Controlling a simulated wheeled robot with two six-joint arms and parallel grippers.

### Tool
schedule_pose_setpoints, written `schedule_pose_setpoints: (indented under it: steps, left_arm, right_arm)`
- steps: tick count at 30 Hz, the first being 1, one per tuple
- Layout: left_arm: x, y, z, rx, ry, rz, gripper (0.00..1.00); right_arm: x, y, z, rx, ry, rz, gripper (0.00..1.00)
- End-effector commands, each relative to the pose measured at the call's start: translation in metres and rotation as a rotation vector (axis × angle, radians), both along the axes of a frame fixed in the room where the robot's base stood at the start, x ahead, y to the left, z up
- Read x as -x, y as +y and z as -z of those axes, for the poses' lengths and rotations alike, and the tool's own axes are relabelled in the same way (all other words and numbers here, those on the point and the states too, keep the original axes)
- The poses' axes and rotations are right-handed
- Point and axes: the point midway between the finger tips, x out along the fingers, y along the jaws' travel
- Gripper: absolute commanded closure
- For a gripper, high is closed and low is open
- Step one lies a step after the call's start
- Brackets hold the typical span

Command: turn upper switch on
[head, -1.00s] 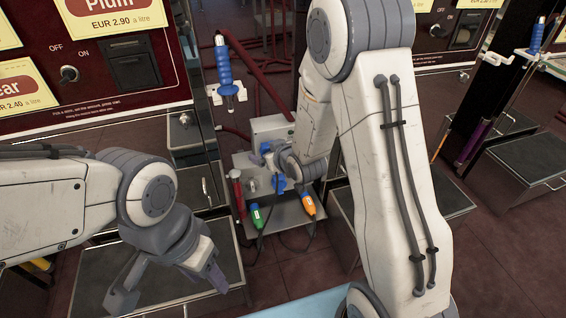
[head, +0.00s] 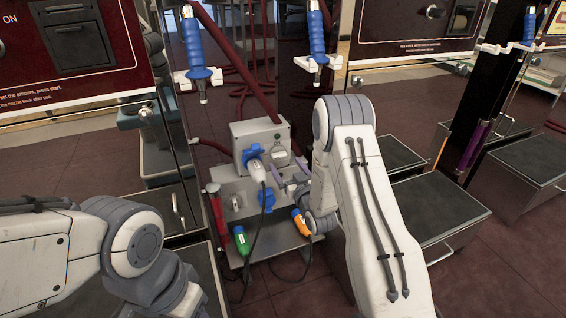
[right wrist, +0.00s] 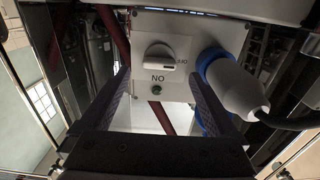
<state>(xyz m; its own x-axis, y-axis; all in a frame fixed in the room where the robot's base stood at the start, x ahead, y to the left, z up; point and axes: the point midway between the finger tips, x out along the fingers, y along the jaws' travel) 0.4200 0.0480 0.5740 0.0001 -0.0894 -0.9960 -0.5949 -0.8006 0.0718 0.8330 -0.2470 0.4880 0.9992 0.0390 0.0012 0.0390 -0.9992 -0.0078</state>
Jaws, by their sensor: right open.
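The upper switch (head: 279,156) is a pale rotary knob on the front of the upper grey box (head: 256,132). A white plug (head: 257,171) sits in the upper blue socket (head: 252,153), left of the switch.
The plug (right wrist: 235,85) and its cable are close beside the right finger. Below are a lower switch (head: 235,202), a lower blue socket (head: 265,200), a green connector (head: 241,240) and an orange connector (head: 300,222). Blue nozzles (head: 194,45) hang above.

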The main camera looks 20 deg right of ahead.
Motion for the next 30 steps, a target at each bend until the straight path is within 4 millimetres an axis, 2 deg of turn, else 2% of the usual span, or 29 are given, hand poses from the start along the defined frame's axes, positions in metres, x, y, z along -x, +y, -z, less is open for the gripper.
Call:
schedule_pose_setpoints:
  steps: [3, 9, 20, 24, 27, 30]
  left_arm:
    - [0.000, 0.000, 0.011, 0.000, 0.000, 0.000, 0.50]
    - [0.000, 0.000, 0.017, 0.000, 0.000, 0.000, 0.50]
    - [0.000, 0.000, 0.018, 0.000, 0.000, 0.000, 0.50]
    - [0.000, 0.000, 0.018, 0.000, 0.000, 0.000, 0.50]
    - [0.000, 0.000, 0.018, 0.000, 0.000, 0.000, 0.50]
    - [0.000, 0.000, 0.017, 0.000, 0.000, 0.000, 0.50]
  right_arm:
    - [-0.022, 0.001, 0.002, 0.002, -0.004, 0.000, 0.05]
    - [-0.044, 0.000, 0.001, 0.001, 0.000, 0.001, 0.05]
    - [-0.048, -0.002, 0.000, 0.001, 0.001, 0.005, 0.05]
    - [-0.048, -0.002, 0.000, 0.001, 0.001, 0.005, 0.59]
    - [-0.048, -0.002, 0.000, 0.001, 0.001, 0.005, 0.91]
    - [-0.048, -0.005, 0.000, -0.002, 0.001, 0.008, 0.91]
